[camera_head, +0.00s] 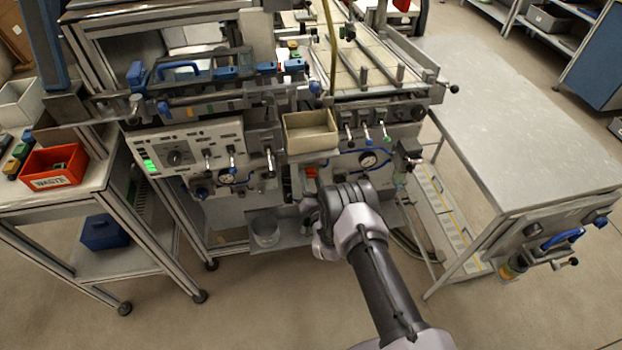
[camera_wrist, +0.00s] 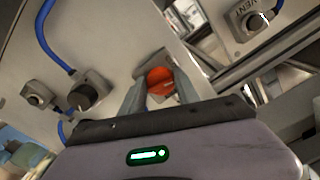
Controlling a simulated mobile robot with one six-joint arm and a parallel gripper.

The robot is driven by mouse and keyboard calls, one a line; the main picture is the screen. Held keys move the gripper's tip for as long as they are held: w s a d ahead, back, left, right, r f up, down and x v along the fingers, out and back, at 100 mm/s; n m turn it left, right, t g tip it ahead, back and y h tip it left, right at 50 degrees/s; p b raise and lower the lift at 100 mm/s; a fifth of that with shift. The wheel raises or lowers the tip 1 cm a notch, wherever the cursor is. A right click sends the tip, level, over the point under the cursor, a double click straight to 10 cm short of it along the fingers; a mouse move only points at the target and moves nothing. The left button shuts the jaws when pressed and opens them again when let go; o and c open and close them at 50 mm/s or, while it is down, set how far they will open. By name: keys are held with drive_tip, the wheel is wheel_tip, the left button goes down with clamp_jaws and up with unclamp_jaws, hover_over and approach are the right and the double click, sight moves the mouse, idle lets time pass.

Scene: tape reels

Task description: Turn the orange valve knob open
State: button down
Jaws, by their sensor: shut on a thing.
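The orange valve knob (camera_wrist: 160,82) sits on a grey fitting on the machine's panel in the wrist view. My gripper (camera_wrist: 156,92) has one finger on each side of the knob and is shut on it. In the head view the knob (camera_head: 310,172) shows as a small orange-red patch on the machine's lower front, just above my gripper (camera_head: 308,200). My wrist and arm hide part of the panel there. The knob's turn angle cannot be told clearly.
A dark knob (camera_wrist: 84,95) and blue hoses are left of the orange knob; a fitting marked VENT (camera_wrist: 247,20) is upper right. A beige bin (camera_head: 312,146) is above, a clear container (camera_head: 265,232) below left. A grey table (camera_head: 520,120) stands right.

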drive_tip(key=m+p, duration=0.1)
drive_tip(key=m, duration=1)
drive_tip(key=shift+s+a+r+p, duration=0.1)
drive_tip(key=shift+p, duration=0.3)
drive_tip(key=shift+m+p, duration=0.45)
drive_tip(key=shift+m, duration=1.45)
drive_tip(key=c, duration=0.9)
unclamp_jaws()
drive_tip(key=shift+r, duration=0.1)
